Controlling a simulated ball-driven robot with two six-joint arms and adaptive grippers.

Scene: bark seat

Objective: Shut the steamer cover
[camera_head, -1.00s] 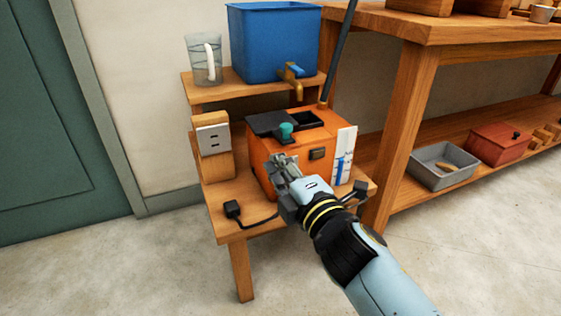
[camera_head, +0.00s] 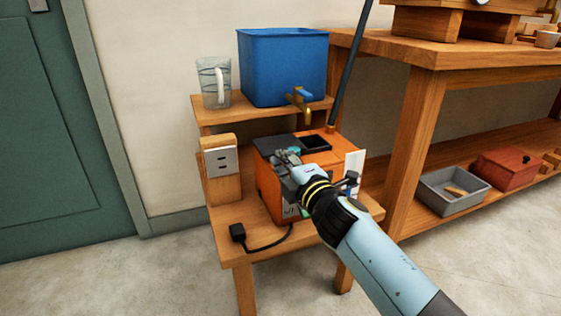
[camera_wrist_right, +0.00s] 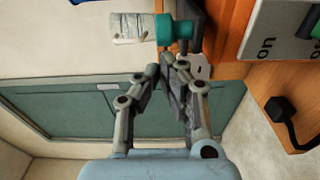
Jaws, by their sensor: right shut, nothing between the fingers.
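The steamer is an orange box (camera_head: 266,186) on the low wooden stand. A dark cover (camera_head: 270,144) lies over the left part of its top; whether it sits fully down I cannot tell. Its teal knob (camera_head: 293,150) shows just past my right gripper (camera_head: 280,156), which partly hides the cover. In the right wrist view the teal knob (camera_wrist_right: 176,31) stands a little beyond the fingertips of my right gripper (camera_wrist_right: 167,68). The fingers are shut and empty; contact with the cover is unclear. My left gripper is out of view.
A dark square opening (camera_head: 315,142) is beside the cover. A blue tank (camera_head: 283,65) with a tap (camera_head: 302,105) and a clear jug (camera_head: 214,82) stand on the upper shelf. A socket block (camera_head: 221,168) and black plug (camera_head: 238,232) are at left.

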